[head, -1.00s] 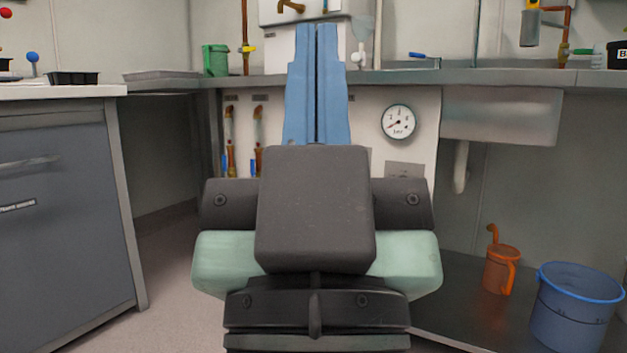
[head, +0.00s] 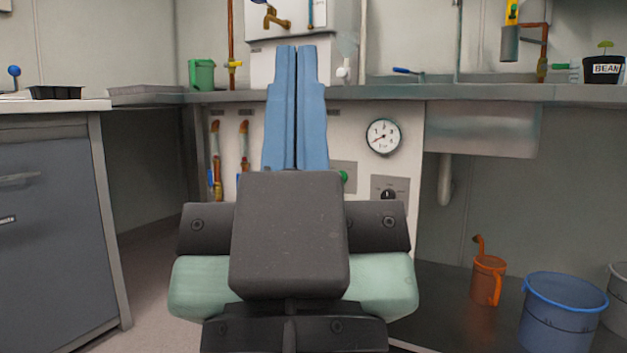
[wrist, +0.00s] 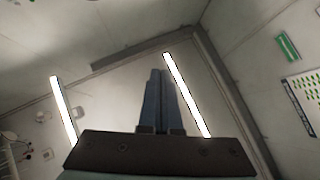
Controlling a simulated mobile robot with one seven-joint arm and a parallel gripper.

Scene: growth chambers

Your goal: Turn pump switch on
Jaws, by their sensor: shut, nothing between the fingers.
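My gripper (head: 296,60) has its two blue fingers together and empty, pointing up and forward in front of the white panel (head: 410,150) under the counter. The fingers also show in the wrist view (wrist: 158,85), pointing toward the ceiling. A black rotary knob (head: 388,195) sits on a grey plate at the right of the panel, below the round gauge (head: 383,136); it looks like the pump switch. It is right of my fingers and apart from them. Its exact setting is too small to read. A green part (head: 344,177) shows beside my gripper, partly hidden by it.
Two pipes with brown tops (head: 244,145) stand at the panel's left. The counter edge (head: 460,95) runs above, with a sink basin (head: 480,128) to the right. An orange jug (head: 488,280) and a blue bucket (head: 562,312) stand low at the right. A grey cabinet (head: 50,220) is at the left.

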